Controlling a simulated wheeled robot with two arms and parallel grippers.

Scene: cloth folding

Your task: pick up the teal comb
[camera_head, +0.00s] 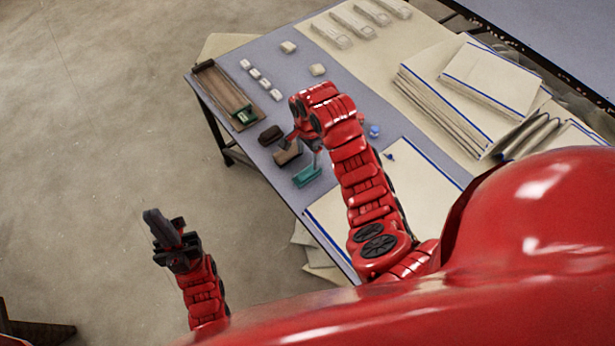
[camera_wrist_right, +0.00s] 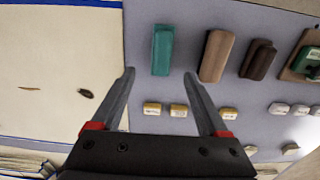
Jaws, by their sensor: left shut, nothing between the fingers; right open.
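The teal comb (camera_head: 307,175) lies on the grey table top near its front-left edge, beside a brown block (camera_head: 287,154). My left gripper (camera_head: 155,222) is shut and empty, off the table to the left, above the floor.
A dark brown block (camera_head: 270,135) and a wooden tray (camera_head: 222,90) with a green item lie further along the table. Several small white blocks (camera_head: 254,73) lie behind. A blue-edged cloth (camera_head: 420,180) lies right of the comb; stacked folded cloths (camera_head: 490,80) are at the back right.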

